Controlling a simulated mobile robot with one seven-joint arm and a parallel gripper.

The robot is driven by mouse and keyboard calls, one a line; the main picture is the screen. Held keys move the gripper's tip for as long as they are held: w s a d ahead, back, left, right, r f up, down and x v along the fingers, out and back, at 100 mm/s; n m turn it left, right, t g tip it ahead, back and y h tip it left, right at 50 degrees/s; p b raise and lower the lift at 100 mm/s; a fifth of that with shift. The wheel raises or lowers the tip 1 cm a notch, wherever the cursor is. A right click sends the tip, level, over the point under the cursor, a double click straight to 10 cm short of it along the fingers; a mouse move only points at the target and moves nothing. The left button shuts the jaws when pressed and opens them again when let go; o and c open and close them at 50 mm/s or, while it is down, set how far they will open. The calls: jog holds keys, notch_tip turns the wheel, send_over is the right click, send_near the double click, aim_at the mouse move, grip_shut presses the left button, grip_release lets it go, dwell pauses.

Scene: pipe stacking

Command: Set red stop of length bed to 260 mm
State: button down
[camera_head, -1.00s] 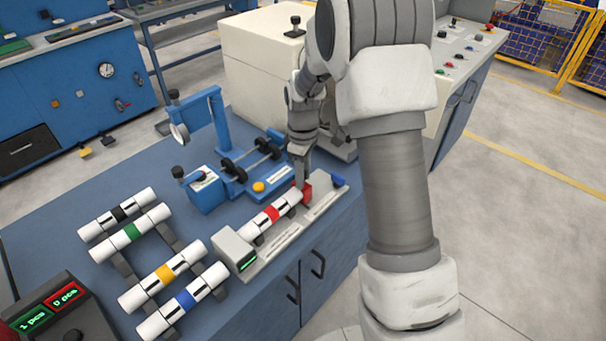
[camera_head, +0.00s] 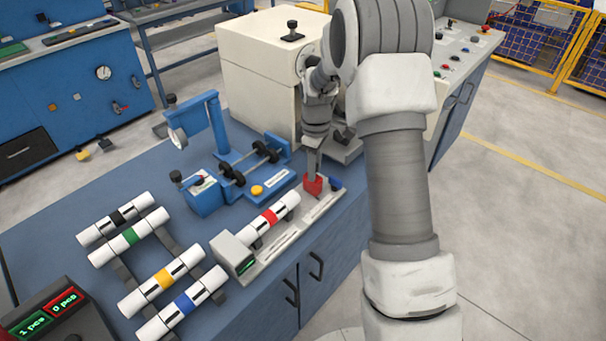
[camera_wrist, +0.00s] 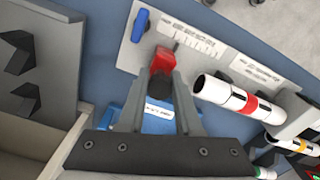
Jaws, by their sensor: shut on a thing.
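The length bed (camera_head: 289,238) is a light grey rail with a printed scale at the front edge of the blue bench. The red stop (camera_head: 313,184) sits near its far end, close to a blue lever (camera_head: 335,183). My gripper (camera_head: 316,168) comes down from above and is shut on the red stop. In the wrist view, the red stop (camera_wrist: 162,61) shows between my fingertips. A white pipe with a red band (camera_head: 268,217) lies on the bed, with a gap between its end and the stop. The scale numbers are too small to read.
Several banded pipes, one with a yellow band (camera_head: 163,279), lie on a rack at the left. A blue device with black rollers (camera_head: 232,176) stands behind the bed. A cream box machine (camera_head: 255,75) is at the back. A counter display (camera_head: 55,310) is front left.

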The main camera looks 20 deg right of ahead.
jog(key=shift+w+d+r, duration=0.1)
jog(key=shift+w+d, duration=0.35)
jog(key=shift+d, duration=0.15)
jog(key=c, duration=0.6)
grip_release()
jog(key=shift+d, duration=0.1)
notch_tip(320, 180, up, 17)
jog(key=p, duration=0.1)
jog(key=shift+r+p, duration=0.15)
jog(key=shift+p, duration=0.2)
jog(key=shift+s, duration=0.1)
